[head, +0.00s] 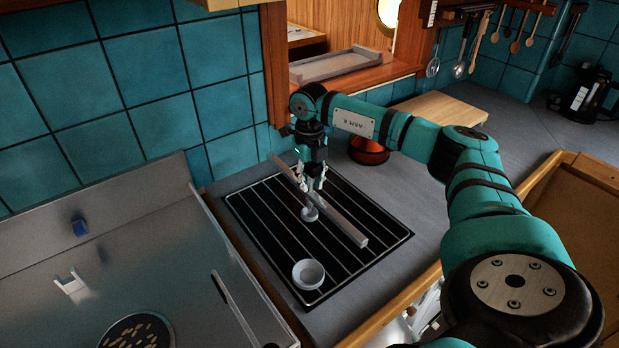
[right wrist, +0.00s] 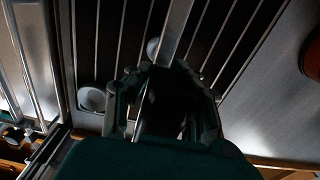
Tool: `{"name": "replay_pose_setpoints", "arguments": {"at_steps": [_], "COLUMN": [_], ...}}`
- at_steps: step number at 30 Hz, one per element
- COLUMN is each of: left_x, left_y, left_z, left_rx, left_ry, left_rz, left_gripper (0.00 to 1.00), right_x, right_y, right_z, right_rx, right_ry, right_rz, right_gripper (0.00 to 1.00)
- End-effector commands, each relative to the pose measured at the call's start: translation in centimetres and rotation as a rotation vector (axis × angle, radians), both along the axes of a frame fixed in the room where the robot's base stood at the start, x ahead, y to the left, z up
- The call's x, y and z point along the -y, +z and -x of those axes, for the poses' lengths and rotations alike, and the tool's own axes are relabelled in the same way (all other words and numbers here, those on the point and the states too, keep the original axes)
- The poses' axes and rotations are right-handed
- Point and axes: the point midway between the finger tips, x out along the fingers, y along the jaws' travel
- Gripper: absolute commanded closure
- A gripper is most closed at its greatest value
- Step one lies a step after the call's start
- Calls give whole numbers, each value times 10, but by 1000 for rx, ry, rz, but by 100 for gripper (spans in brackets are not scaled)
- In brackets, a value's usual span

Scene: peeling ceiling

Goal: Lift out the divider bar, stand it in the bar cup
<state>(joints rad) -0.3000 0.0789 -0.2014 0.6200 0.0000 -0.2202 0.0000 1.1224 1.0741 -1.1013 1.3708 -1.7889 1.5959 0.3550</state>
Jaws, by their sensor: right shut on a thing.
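The divider bar (head: 342,221), a long grey bar, is held nearly level above the black slatted rack, running from back left to front right. My right gripper (head: 311,185) points down and is shut on it near its middle. The bar also shows in the right wrist view (right wrist: 178,30), running up from the fingers. A white round cup (head: 308,274) stands empty at the rack's front edge and shows in the right wrist view (right wrist: 91,98). A smaller pale round piece (head: 310,213) is below the gripper, partly hidden. Which is the bar cup, I cannot tell. My left gripper is not in view.
The black rack (head: 262,222) is set in a grey counter. At left is a steel basin (head: 30,250) with a blue block (head: 80,227), a white holder (head: 70,284) and a dark round dish (head: 135,333). A reddish bowl (head: 369,152) stands behind the arm.

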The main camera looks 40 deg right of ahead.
Motion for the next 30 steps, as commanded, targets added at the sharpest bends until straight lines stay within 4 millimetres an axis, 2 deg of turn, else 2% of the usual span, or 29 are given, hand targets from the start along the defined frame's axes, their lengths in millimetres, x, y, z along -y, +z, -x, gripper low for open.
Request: {"name": "replay_pose_setpoints", "arguments": {"at_steps": [8,30], "left_x": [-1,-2], "left_y": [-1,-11], "left_z": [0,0], "left_rx": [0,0], "left_ry": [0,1], "left_rz": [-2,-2], "left_gripper": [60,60], "right_x": [0,0], "right_y": [0,-17], "right_z": [0,0], "right_rx": [1,1], "right_ry": [0,0], "right_rz": [-1,0], "right_gripper": [100,100]}}
